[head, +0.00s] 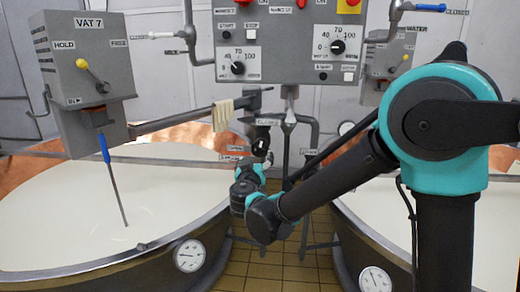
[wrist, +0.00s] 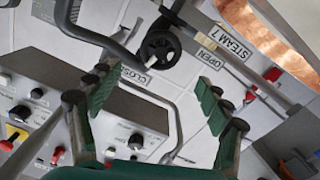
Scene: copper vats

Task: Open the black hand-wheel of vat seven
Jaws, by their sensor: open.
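The black hand-wheel (wrist: 160,48) shows in the wrist view, above the gap between my fingertips. It sits between a CLOSED label (wrist: 133,73) and an OPEN label (wrist: 209,58); a STEAM 7 label (wrist: 233,43) is close by. A pale mark on the wheel's lower rim lies towards the CLOSED side. My gripper (wrist: 154,86) is open and empty, its green fingers apart on either side of the view. The wheel looks beyond the fingertips, with no contact visible. In the head view my wrist crowds this area, and the wheel is hard to make out. Vat seven (head: 90,215) stands at left.
A grey control panel (head: 290,40) with knobs and buttons hangs above. A horizontal bar carries a cloth (head: 222,114). Pipes surround the wheel, including a dark curved pipe (wrist: 105,42) in the wrist view. A second vat (head: 365,245) stands at right; tiled floor lies between the vats.

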